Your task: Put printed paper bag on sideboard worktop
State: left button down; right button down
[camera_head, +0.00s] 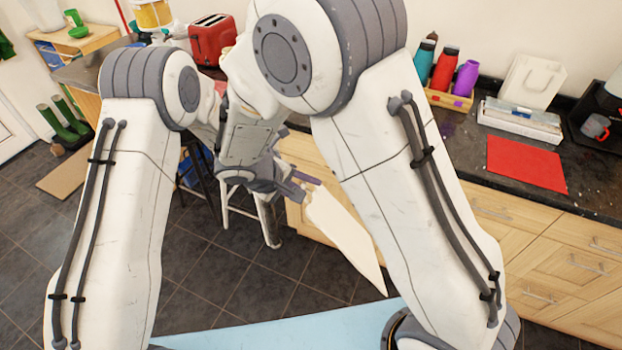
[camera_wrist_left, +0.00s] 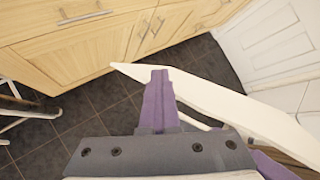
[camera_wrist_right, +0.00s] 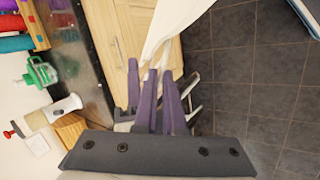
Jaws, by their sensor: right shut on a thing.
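The printed paper bag (camera_head: 345,235) is a flat cream-white shape hanging at a slant in front of the cabinets; no print shows. It also appears in the left wrist view (camera_wrist_left: 215,105) and right wrist view (camera_wrist_right: 172,28). The dark sideboard worktop (camera_head: 590,200) runs along the right.
On the worktop, a red sheet (camera_head: 525,163) lies in front of a white box (camera_head: 520,120) and a white handled bag (camera_head: 532,80). A red toaster (camera_head: 211,40) is farther left. A stool (camera_head: 268,220) stands below.

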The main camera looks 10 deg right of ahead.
dwell(0.9)
pick_arm(q)
jog(key=shift+c, duration=0.7)
grip_release()
